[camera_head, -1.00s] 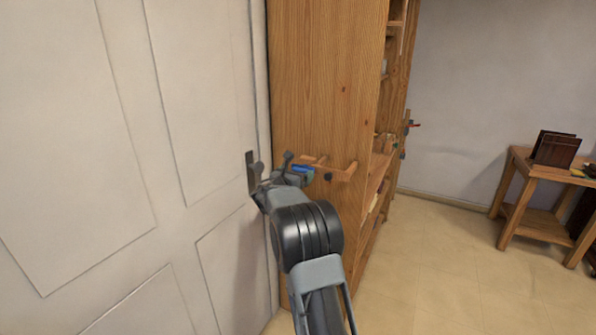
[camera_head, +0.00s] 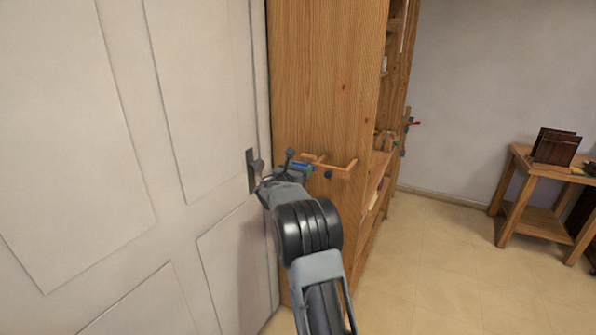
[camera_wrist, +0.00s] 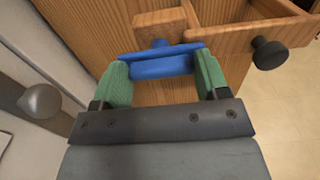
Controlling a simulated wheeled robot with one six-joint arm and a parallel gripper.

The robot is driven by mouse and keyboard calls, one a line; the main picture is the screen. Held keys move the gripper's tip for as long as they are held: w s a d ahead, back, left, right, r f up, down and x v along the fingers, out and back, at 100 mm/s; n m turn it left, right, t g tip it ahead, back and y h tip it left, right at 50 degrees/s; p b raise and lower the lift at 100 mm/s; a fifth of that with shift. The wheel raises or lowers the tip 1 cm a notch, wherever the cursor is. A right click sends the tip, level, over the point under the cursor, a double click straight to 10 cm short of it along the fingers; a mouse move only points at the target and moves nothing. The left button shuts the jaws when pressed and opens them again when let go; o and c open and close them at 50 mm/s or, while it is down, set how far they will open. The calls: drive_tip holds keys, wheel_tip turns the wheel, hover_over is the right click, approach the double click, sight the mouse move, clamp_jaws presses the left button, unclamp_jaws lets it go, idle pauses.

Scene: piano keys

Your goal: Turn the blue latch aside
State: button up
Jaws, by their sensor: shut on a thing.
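The blue latch (camera_wrist: 162,66) is a short bar with a round blue stub on the side of the wooden cabinet (camera_head: 325,80). In the wrist view it lies crosswise between the two green fingers of my gripper (camera_wrist: 163,78), which are shut on its ends. A wooden bar (camera_wrist: 215,38) with a dark knob (camera_wrist: 270,53) is right beside the latch. My wrist hides what is below.
A white door (camera_head: 75,120) stands close on the left, with a grey handle (camera_head: 253,170) near my gripper. Shelves open on the cabinet's right side. A small wooden table (camera_head: 545,171) stands far right. The floor between is clear.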

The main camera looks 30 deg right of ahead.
drive_tip(key=shift+f+m+b, duration=0.15)
drive_tip(key=shift+m+b, duration=0.15)
drive_tip(key=shift+b, duration=0.4)
drive_tip(key=shift+c, duration=0.3)
drive_tip(key=shift+s+d+f+m+b, duration=0.1)
drive_tip(key=shift+m+b, duration=4.2)
drive_tip(key=shift+b, duration=0.8)
drive_tip(key=shift+s+m+b, duration=0.1)
drive_tip(key=shift+m+b, duration=4.2)
drive_tip(key=shift+b, duration=0.8)
drive_tip(key=o, duration=0.9)
drive_tip(key=shift+o, duration=0.2)
